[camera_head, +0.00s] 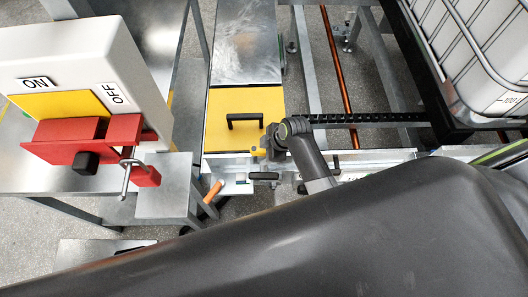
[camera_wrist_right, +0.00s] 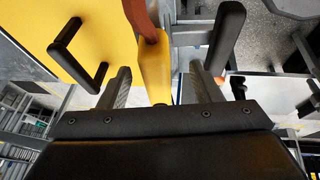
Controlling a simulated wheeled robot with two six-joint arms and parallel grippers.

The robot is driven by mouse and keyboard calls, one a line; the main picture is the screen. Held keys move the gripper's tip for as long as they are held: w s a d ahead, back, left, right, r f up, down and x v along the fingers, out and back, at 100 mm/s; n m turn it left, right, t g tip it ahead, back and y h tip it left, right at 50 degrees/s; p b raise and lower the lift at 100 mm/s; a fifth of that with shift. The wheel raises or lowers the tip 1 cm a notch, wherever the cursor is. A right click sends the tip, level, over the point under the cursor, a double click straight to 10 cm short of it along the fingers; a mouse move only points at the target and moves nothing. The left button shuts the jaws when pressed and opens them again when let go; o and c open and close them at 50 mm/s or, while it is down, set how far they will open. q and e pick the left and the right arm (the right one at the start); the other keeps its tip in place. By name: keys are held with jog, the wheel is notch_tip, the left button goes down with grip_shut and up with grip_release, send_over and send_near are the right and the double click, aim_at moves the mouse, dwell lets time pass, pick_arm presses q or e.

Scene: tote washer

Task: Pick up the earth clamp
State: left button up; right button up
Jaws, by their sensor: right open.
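The earth clamp (camera_wrist_right: 154,70) shows in the right wrist view as a yellow body with an orange-brown part at its far end. A small piece of the yellow clamp (camera_head: 257,151) also shows in the head view, at the left side of my right gripper. My right gripper (camera_wrist_right: 162,88) is open, with one finger on each side of the yellow body and visible gaps to both. In the head view the right gripper (camera_head: 266,148) is small and partly hidden by its own wrist. My left gripper is not in view.
A yellow panel (camera_head: 220,133) with a black handle (camera_head: 245,121) lies just beyond the gripper. Another black handle (camera_wrist_right: 228,36) stands close to the right finger. A white switch box (camera_head: 75,55) with a red lever and padlock is at left. A caged white tank (camera_head: 480,50) is at right.

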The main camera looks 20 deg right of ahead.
jog(key=shift+x, duration=1.6)
jog(key=shift+w, duration=0.1)
grip_shut()
